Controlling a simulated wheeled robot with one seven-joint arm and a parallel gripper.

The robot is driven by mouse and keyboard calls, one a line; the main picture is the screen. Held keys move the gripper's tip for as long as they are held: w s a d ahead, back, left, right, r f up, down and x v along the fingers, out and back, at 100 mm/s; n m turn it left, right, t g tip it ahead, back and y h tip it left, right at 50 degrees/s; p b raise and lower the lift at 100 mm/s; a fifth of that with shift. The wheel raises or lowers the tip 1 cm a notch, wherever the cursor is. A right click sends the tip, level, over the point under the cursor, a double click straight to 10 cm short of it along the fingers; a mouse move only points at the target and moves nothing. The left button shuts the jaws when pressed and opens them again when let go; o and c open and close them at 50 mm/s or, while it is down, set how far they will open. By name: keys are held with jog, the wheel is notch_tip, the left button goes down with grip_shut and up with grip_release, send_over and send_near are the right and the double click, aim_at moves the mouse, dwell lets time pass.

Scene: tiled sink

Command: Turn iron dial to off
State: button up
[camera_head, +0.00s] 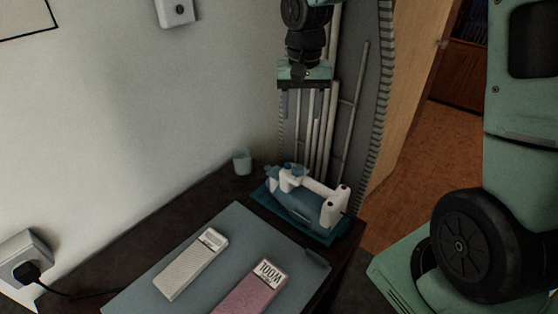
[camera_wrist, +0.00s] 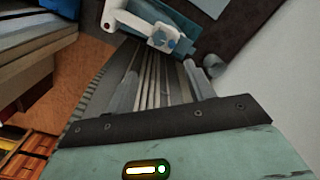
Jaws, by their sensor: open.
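A blue and white iron (camera_head: 300,207) rests on a blue mat (camera_head: 262,194) at the back right corner of the dark table. Its white handle faces up. In the wrist view the iron (camera_wrist: 135,20) shows at the top, beyond my fingertips. A small round blue part (camera_wrist: 172,44) on its white end may be the dial; I cannot read its setting. My gripper (camera_head: 305,104) is open and empty, pointing down, above the iron and apart from it. Its two fingers (camera_wrist: 163,70) show spread apart in the wrist view.
A small cup (camera_head: 242,163) stands beside the iron near the wall. A grey board (camera_head: 236,222) holds a pale box (camera_head: 191,264) and a pink wool box (camera_head: 254,290). A plug (camera_head: 27,271) with a cable is at left. Pale poles (camera_head: 331,125) stand behind the iron.

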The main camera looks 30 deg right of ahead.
aim_at(298, 167)
jog(key=f, duration=1.7)
jog(key=shift+w+d+f, duration=0.2)
jog(key=c, duration=1)
